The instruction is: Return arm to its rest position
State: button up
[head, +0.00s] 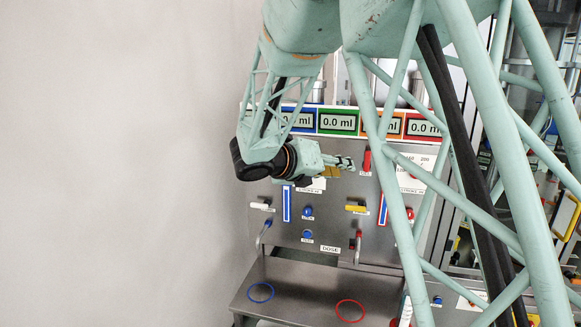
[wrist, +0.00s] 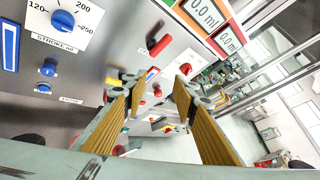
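My gripper (head: 343,165) is in front of the steel dosing panel (head: 335,230) in the head view, at the end of my pale green arm, pointing right. In the wrist view my gripper (wrist: 158,88) has its two yellow-padded fingers apart with nothing between them. Behind the fingers there is the panel's face and open room. My arm's lattice links cover much of the right half of the head view.
A red handle (head: 367,161) is just right of the fingertips, its gap to them unclear. Coloured "0.0 ml" displays (head: 338,122) run above. A steel shelf (head: 305,290) with blue and red rings juts out below. A bare wall (head: 110,160) fills the left.

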jog(key=s+d+f+m+g+y+b, duration=0.15)
jog(key=s+d+m, duration=0.35)
jog(key=s, duration=0.5)
jog(key=s+d+m+g+y+b, duration=0.1)
jog(key=s+d+m+g+b, duration=0.15)
jog(key=s+d+m, duration=0.55)
jog(key=s+d+m+g+y+b, duration=0.1)
jog(key=s+d+m+g, duration=0.15)
jog(key=s, duration=0.95)
jog(key=s+a+f+m+y+b, duration=0.1)
jog(key=s+a+f+m+y, duration=0.1)
jog(key=s+m, duration=0.4)
jog(key=s+a+f+m+y+b, duration=0.2)
jog(key=s+a+f+m, duration=0.2)
jog(key=s, duration=0.8)
jog(key=s+a+f+m+y+b, duration=0.2)
jog(key=s+a+f+m+y, duration=0.1)
jog(key=s+m, duration=0.5)
jog(key=shift+s+a+t, duration=0.3)
jog(key=shift+s+t, duration=0.15)
jog(key=shift+s, duration=0.55)
